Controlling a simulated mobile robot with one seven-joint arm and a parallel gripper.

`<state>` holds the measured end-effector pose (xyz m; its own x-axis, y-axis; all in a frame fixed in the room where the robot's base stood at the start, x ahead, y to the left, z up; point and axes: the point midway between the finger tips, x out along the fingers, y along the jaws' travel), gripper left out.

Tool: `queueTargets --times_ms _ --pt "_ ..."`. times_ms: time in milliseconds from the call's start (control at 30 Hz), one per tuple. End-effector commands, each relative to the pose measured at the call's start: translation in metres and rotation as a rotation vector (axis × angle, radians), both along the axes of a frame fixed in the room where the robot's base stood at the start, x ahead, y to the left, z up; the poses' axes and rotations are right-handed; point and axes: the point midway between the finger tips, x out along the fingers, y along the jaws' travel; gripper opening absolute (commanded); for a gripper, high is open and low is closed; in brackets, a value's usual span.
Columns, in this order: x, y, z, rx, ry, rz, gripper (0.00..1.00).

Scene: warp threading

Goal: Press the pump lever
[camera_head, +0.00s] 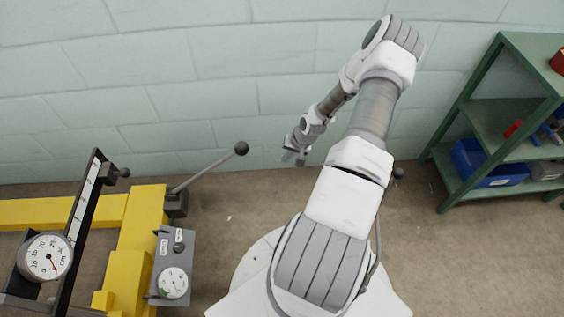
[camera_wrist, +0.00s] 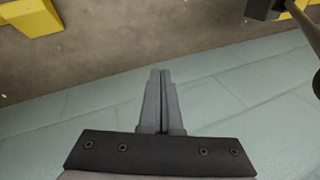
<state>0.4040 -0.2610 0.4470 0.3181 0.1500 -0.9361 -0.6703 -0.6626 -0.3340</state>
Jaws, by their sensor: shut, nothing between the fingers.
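The pump lever (camera_head: 207,171) is a thin grey rod with a dark ball knob (camera_head: 241,148) at its upper end. It slants up to the right from a dark pivot block (camera_head: 176,205) on the yellow frame. In the wrist view the lever (camera_wrist: 304,28) shows at the upper right, with its dark knob (camera_wrist: 317,84) cut by the right edge. My gripper (camera_head: 294,159) is to the right of the knob, apart from it. In the wrist view my gripper (camera_wrist: 160,72) has its two fingers together, with nothing between them.
A yellow frame (camera_head: 137,235) at the left carries a grey box with a gauge (camera_head: 173,283). A larger dial (camera_head: 45,257) sits on a tilted black bar. A green shelf (camera_head: 480,125) with a blue bin (camera_head: 488,165) stands at the right. A pale block wall (camera_head: 200,80) is behind.

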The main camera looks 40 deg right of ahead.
Motion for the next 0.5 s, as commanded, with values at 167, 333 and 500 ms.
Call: queueTargets --times_ms 167,333,500 --pt "-0.009 -0.008 0.028 -0.001 -0.002 -0.003 0.00" --pt "-0.012 -0.010 0.035 -0.002 -0.003 -0.001 0.00" --pt "-0.012 -0.011 0.036 -0.003 -0.004 -0.002 0.00"
